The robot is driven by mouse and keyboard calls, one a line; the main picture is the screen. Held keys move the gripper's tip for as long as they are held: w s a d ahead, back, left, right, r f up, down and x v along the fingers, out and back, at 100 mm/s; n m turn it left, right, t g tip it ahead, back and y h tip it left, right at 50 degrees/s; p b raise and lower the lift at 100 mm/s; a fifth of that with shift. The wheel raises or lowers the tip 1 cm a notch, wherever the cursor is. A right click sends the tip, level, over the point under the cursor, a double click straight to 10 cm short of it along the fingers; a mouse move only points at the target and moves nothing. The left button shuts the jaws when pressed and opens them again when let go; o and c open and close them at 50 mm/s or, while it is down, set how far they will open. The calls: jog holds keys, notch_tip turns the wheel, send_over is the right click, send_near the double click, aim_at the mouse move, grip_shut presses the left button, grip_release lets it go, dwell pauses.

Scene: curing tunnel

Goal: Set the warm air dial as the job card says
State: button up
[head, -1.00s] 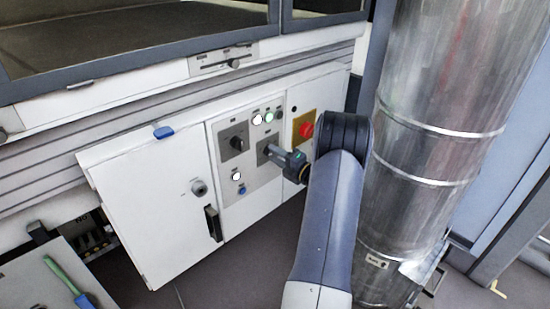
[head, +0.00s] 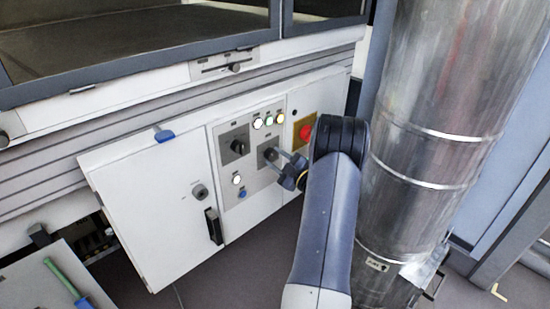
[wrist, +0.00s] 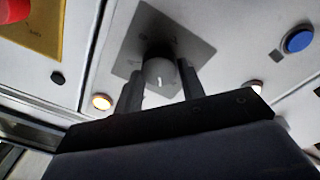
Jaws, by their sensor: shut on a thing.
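A round grey dial (wrist: 159,72) with a white pointer mark sits on a square grey plate (wrist: 150,22) in the wrist view. My gripper (wrist: 160,86) is shut on this dial, one finger on each side. In the head view the same dial (head: 270,154) is on the control panel, with my gripper (head: 281,165) reaching it from the right. A second, black dial (head: 238,147) sits on its own grey plate to the left. The scale markings and labels are too small to read. I cannot make out a job card.
Lit lamps (head: 257,123) sit above the dials. A red button (head: 306,132) on a yellow plate is to the right, close to my arm. A blue button (head: 242,193) is below. A large metal duct (head: 430,120) stands at the right.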

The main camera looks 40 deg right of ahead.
jog(key=m, duration=0.2)
jog(key=m+p, duration=0.1)
jog(key=shift+a+r+m, duration=0.15)
jog(key=shift+r+m, duration=0.2)
jog(key=shift+m, duration=0.05)
jog(key=shift+m+h+p, duration=0.5)
jog(key=shift+m+p, duration=0.05)
jog(key=shift+m, duration=1.25)
jog(key=o, duration=1)
jog(key=shift+f, duration=0.15)
jog(key=s+p, duration=0.2)
jog(key=s, duration=0.8)
jog(key=shift+s+f, duration=0.35)
jog(key=shift+f, duration=0.05)
